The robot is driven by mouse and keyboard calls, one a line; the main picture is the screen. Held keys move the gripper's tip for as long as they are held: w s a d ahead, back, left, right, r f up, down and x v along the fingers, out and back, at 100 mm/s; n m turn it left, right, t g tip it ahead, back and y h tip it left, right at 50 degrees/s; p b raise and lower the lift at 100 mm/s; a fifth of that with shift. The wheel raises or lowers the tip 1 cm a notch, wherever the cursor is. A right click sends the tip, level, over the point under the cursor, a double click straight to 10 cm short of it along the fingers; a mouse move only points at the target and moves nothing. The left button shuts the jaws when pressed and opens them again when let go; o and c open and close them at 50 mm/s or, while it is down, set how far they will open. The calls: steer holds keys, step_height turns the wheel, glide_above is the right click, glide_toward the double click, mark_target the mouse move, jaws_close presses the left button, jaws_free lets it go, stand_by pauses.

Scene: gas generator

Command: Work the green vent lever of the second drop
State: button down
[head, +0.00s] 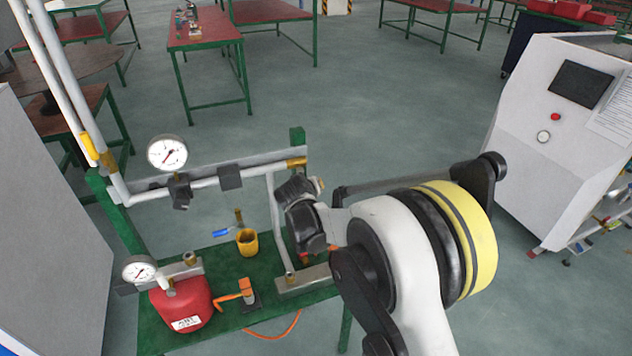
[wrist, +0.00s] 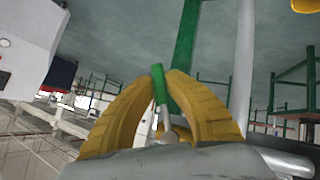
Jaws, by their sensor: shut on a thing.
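In the wrist view, the two yellow fingers of my gripper (wrist: 161,92) close in from both sides on a slim green lever (wrist: 158,76). My gripper is shut on this lever, whose upper end sticks up between the fingertips. The lever's lower end meets a small grey metal fitting (wrist: 169,136) between the fingers. In the head view, my own arm and wrist cover the lever and most of the gripper, beside the right-hand vertical pipe (head: 275,216) of the pipe rig.
The green stand (head: 225,267) carries a red canister (head: 187,306), a yellow cup (head: 247,242), a blue-handled valve (head: 220,233) and an orange-handled tool (head: 247,290). Gauges (head: 167,152) sit on the pipework. A grey console (head: 555,150) stands at right. Open floor lies behind the stand.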

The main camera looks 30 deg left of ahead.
steer(key=shift+s+a+f+m+g+y+p, duration=0.2)
steer(key=shift+s+a+m+g+y, duration=0.25)
steer(key=shift+g, duration=0.2)
steer(key=shift+s+a+f+m+g+y+p, duration=0.1)
steer(key=shift+s+a+m+g+y+p, duration=0.1)
steer(key=shift+s+a+m+g+y, duration=0.3)
steer(key=shift+d, duration=0.1)
steer(key=c, duration=1.4)
jaws_free()
steer(key=v, duration=1.2)
steer(key=shift+w+r, duration=0.1)
